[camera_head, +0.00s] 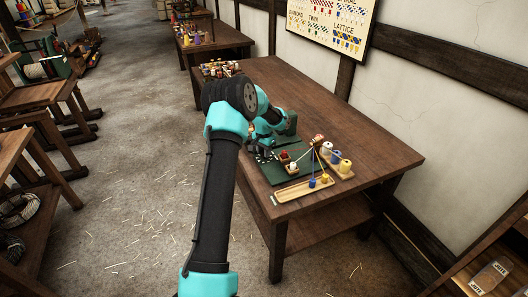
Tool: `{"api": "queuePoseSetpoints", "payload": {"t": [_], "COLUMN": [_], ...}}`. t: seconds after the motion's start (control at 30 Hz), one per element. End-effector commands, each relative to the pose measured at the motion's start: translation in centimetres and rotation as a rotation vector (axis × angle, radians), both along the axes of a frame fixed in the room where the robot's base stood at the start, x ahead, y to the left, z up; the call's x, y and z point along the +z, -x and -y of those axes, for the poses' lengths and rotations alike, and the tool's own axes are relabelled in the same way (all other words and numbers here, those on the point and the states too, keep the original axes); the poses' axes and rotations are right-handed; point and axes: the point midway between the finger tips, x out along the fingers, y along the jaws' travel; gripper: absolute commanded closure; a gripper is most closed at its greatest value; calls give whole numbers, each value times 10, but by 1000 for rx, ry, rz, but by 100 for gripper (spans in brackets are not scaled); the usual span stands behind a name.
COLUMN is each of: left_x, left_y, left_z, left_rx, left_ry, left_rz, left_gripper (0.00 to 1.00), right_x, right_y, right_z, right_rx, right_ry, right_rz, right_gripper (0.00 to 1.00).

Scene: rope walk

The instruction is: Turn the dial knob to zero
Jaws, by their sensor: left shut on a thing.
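My left arm reaches over the wooden table, and its teal and black left gripper (262,147) is low over the green mat. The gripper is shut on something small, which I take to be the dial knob. The jaws and wrist hide the knob, and its pointer cannot be read from here. A dark patch with pale marks, perhaps the dial face (258,156), shows just below the gripper. My right gripper is not in view.
The green mat (263,171) holds small red-topped blocks (284,157) right of the gripper. A wooden tray (300,191) lies at the front. Yellow and white spools (345,166) stand on a rack at the right, with cords rising nearby. The table's right end (385,160) is clear.

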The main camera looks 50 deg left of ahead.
Motion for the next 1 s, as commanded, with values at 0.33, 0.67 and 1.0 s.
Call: {"api": "queuePoseSetpoints", "payload": {"t": [0.33,0.67,1.0], "left_x": [0,1,36], "left_y": [0,0,-1], "left_z": [0,0,-1], "left_rx": [1,1,1], "left_ry": [0,0,-3], "left_rz": [0,0,4], "left_gripper": [47,41,41], "right_x": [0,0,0], "right_y": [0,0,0], "right_z": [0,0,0], "right_rx": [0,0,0], "right_ry": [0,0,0], "right_rz": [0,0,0], "right_gripper": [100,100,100]}}
